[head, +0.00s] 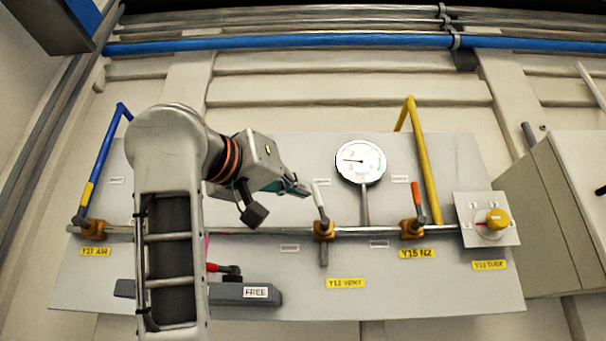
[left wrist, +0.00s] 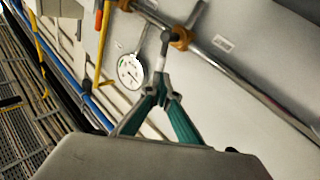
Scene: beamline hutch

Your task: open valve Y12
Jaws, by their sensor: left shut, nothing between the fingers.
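The middle valve has an orange-brown body (head: 323,232) on the horizontal pipe. Its white-tipped handle (head: 319,200) stands nearly upright, leaning slightly left. The yellow label (head: 345,283) below it seems to read Y12 VENT, though its digits are hard to make out. My left gripper (head: 304,190) is shut and empty, its fingertips just left of the handle's upper end. In the left wrist view, the green fingers (left wrist: 164,92) come together close to the white end of the handle (left wrist: 161,63); I cannot tell whether they touch. My right gripper is not in view.
A round gauge (head: 360,162) stands right of the handle. A yellow knob (head: 496,219) is at right. Valve Y11 AIR (head: 95,229) is at left. My arm hides part of the panel near the FREE box (head: 232,292).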

